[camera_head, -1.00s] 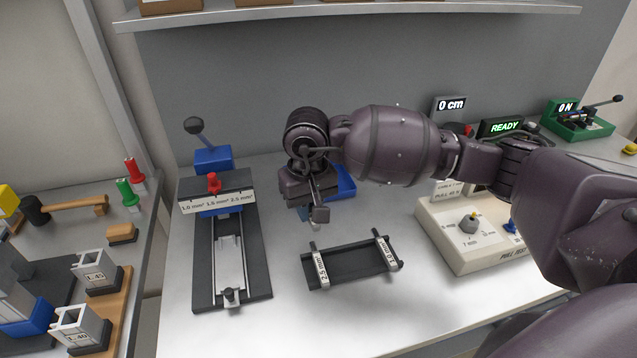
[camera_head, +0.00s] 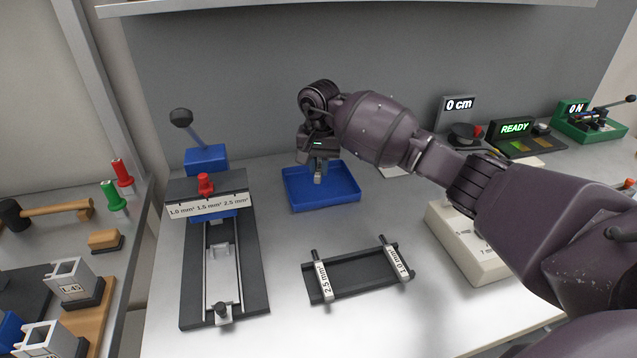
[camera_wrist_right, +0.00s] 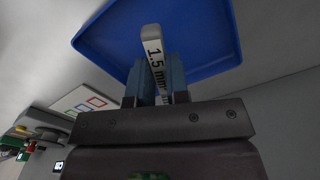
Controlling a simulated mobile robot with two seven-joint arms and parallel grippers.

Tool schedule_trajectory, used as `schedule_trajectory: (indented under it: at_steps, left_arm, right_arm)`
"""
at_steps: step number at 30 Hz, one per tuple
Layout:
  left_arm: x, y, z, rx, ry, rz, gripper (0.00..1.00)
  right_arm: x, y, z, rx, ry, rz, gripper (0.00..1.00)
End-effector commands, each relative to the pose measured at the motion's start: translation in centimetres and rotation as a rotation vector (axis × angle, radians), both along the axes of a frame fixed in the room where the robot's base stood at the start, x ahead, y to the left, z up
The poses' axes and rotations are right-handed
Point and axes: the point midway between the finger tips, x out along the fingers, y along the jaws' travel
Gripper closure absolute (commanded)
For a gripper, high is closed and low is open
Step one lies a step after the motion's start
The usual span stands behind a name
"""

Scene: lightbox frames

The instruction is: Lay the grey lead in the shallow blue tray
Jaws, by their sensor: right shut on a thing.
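The shallow blue tray (camera_head: 343,188) sits on the bench towards the back wall; it also shows in the right wrist view (camera_wrist_right: 208,32). My right gripper (camera_head: 318,168) is over the tray. In the right wrist view its fingers (camera_wrist_right: 155,80) are shut on the grey lead (camera_wrist_right: 154,42), which carries a white label reading 1.5 mm. The lead's lower end (camera_head: 318,178) appears in front of the tray's floor in the head view. I cannot tell whether it touches the tray. My left gripper is not in view.
A black rack (camera_head: 358,274) with leads labelled 2.5 and 1.0 mm² stands in front of the tray. A black device with a blue-based lever (camera_head: 207,158) is at the left. A pull tester (camera_head: 462,248) is at the right, partly hidden by my arm.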

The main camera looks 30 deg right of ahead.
Motion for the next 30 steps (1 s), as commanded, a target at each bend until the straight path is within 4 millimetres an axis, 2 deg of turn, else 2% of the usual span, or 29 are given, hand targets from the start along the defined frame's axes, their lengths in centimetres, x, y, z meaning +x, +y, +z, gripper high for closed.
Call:
schedule_trajectory:
  at_steps: [8,14,27,28,30]
  left_arm:
    - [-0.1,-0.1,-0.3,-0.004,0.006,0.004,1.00]
    - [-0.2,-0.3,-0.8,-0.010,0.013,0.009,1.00]
    - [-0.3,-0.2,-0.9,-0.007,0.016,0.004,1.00]
    - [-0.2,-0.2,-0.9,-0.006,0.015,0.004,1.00]
    - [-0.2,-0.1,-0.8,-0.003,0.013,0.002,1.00]
  right_arm:
    - [0.0,0.0,-2.0,0.001,0.002,-0.001,1.00]
    - [0.0,0.1,-4.6,0.001,0.002,0.000,1.00]
    - [0.0,0.0,-5.2,-0.002,0.000,0.001,1.00]
    - [0.0,0.0,-5.2,-0.002,0.000,0.001,0.83]
    - [0.0,0.0,-5.1,-0.001,0.000,0.001,0.72]
